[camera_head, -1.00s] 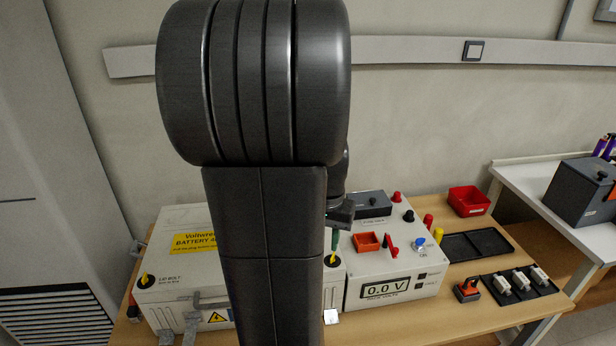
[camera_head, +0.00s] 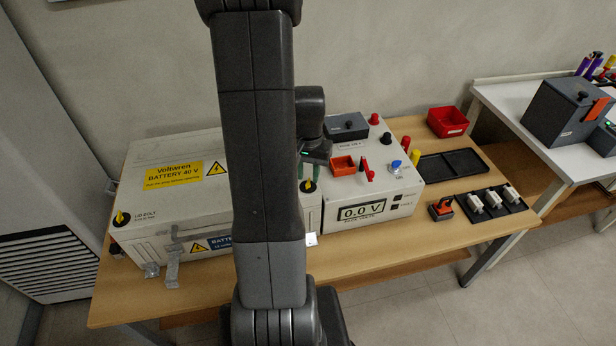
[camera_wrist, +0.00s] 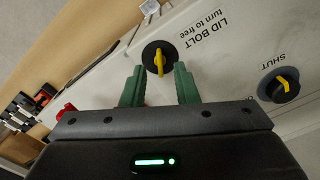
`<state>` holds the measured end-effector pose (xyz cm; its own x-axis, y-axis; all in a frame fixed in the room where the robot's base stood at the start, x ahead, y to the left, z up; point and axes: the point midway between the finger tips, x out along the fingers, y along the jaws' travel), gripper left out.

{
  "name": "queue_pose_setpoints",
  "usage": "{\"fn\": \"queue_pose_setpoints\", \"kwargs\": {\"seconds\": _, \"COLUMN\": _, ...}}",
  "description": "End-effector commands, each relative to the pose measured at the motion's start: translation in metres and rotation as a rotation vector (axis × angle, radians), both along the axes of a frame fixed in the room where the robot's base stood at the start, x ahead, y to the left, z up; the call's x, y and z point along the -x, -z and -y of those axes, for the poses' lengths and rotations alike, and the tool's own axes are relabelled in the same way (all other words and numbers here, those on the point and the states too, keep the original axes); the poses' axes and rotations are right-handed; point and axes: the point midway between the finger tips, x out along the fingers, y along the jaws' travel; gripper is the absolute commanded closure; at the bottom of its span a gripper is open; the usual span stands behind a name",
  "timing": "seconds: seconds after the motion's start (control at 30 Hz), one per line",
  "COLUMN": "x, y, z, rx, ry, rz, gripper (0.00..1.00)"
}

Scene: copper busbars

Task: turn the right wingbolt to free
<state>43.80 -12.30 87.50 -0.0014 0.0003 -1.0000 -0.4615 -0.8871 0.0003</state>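The right wingbolt (camera_head: 308,186) is a black round knob with a yellow wing on the front right of the white battery box (camera_head: 150,205). In the wrist view the wingbolt (camera_wrist: 159,57) sits beside the printed words "LID BOLT turn to free". My gripper (camera_wrist: 158,72) has two green fingers, open and apart, with their tips on either side of the knob's near edge. No contact can be made out. In the head view my gripper (camera_head: 308,172) is just above the wingbolt. The left wingbolt (camera_head: 121,218) is at the box's left front corner.
A knob marked "SHUT" (camera_wrist: 285,85) is beside the wingbolt in the wrist view. A meter box (camera_head: 375,200) reading 0.0 V stands right of the battery box. A red bin (camera_head: 448,122) and black tray (camera_head: 453,166) are farther right. My arm hides part of the battery box.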

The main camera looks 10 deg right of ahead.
Motion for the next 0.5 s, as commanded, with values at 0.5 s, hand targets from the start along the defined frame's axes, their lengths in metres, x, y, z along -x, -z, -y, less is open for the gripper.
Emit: {"fn": "queue_pose_setpoints", "kwargs": {"seconds": 0.5, "x": 0.0, "y": 0.02, "z": 0.0, "rx": 0.0, "ry": 0.0, "rz": 0.001, "gripper": 0.73}}
